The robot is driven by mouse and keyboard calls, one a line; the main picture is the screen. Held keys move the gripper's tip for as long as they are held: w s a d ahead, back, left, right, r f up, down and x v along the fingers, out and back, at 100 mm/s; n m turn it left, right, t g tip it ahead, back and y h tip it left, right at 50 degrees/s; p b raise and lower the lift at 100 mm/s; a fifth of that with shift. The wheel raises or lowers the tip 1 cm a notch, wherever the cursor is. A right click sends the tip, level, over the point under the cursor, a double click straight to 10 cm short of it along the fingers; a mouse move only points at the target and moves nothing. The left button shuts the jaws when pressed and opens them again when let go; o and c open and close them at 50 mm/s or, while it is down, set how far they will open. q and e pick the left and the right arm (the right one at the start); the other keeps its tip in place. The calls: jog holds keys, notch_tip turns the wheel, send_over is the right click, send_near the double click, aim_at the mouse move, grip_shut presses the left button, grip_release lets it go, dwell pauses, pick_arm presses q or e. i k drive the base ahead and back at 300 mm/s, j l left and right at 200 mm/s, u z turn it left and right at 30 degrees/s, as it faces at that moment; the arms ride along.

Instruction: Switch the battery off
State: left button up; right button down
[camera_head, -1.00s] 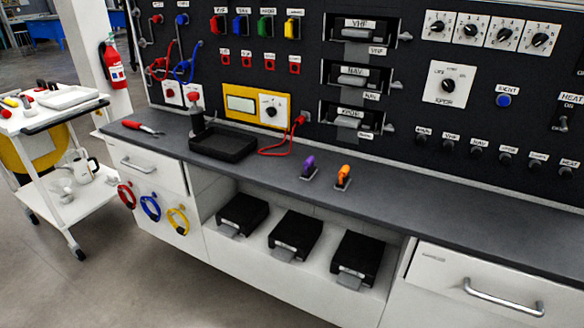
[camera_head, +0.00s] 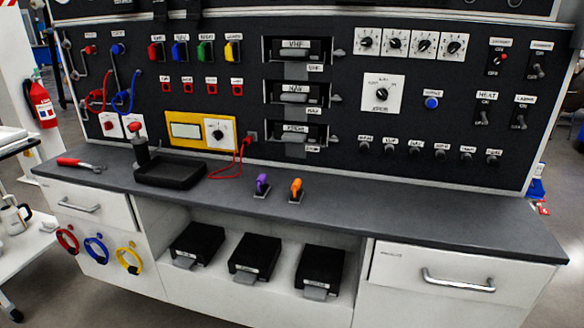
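On the right part of the black panel (camera_head: 350,120) are several toggle switches. The upper left one (camera_head: 496,62) has a red tip or lamp, and its label is too small to read surely. The upper right toggle (camera_head: 538,70) also has an unreadable label. Below them are a toggle labelled HEAT (camera_head: 483,117) and another toggle (camera_head: 520,121) beside it. I cannot tell which switch is the battery's. Neither of my grippers is in view.
A grey worktop (camera_head: 340,212) runs below the panel. It holds a black tray (camera_head: 171,170), a red-handled tool (camera_head: 80,163), and purple (camera_head: 262,184) and orange (camera_head: 296,189) plugs. Its right half is bare. Open floor lies past the bench's right end.

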aim_at(496, 61)
jog(key=i+l+z, duration=0.45)
jog(key=z, duration=0.2)
jog(key=i+l+z, duration=0.1)
jog(key=i+z, duration=0.25)
